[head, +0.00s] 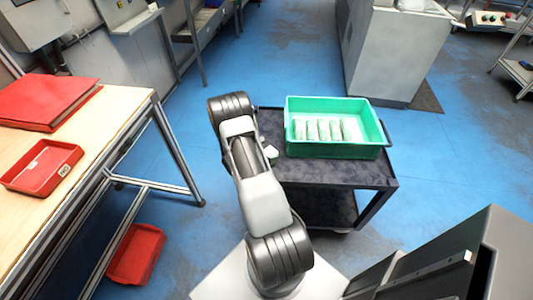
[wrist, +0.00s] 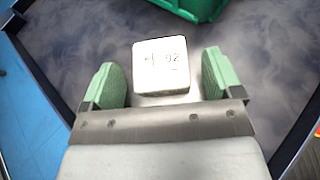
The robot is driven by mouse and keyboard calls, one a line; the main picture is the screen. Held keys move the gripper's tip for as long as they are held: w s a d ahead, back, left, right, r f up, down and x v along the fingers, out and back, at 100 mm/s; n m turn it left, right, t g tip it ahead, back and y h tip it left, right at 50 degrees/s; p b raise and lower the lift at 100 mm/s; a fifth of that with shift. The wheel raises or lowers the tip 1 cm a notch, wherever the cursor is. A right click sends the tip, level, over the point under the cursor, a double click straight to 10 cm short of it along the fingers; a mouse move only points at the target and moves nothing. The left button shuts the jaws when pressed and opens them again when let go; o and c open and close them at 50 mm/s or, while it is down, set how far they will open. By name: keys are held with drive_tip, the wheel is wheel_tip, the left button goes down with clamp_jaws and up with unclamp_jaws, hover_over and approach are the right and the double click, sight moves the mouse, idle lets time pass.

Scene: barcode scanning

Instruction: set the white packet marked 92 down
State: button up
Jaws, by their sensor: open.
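The white packet marked 92 (wrist: 161,66) stands on the dark cart top (wrist: 60,42) in the wrist view. My gripper (wrist: 163,80) is open, with one green-padded finger on each side of the packet and a visible gap on both sides. In the head view, a small pale bit (head: 271,152) beside my arm on the cart top may be the packet or a finger pad; I cannot tell. My arm hides most of the gripper there.
A green crate (head: 374,130) with several pale packets (head: 325,130) stands on the cart, right of my arm. Its edge also shows at the top of the wrist view (wrist: 200,8). A wooden table (head: 95,125) with red trays (head: 42,168) is at left.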

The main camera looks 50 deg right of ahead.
drive_tip(key=shift+r, duration=0.2)
drive_tip(key=v, duration=1)
drive_tip(key=shift+w+a, duration=0.1)
drive_tip(key=shift+a, duration=0.15)
drive_tip(key=shift+v, duration=0.75)
drive_tip(key=s+a+r+m+t+y, duration=0.2)
drive_tip(key=s+a+r+m+y, duration=0.3)
drive_tip(key=a+r+m, duration=0.3)
drive_tip(key=s+a+r+m+t+y, duration=0.2)
drive_tip(key=s+a+r+m+y, duration=0.3)
drive_tip(key=a+r, duration=0.9)
drive_tip(key=shift+s+a+r+m+y, duration=0.25)
drive_tip(key=shift+r+m+y, duration=0.65)
drive_tip(key=shift+m+y, duration=0.95)
drive_tip(key=shift+r, duration=0.1)
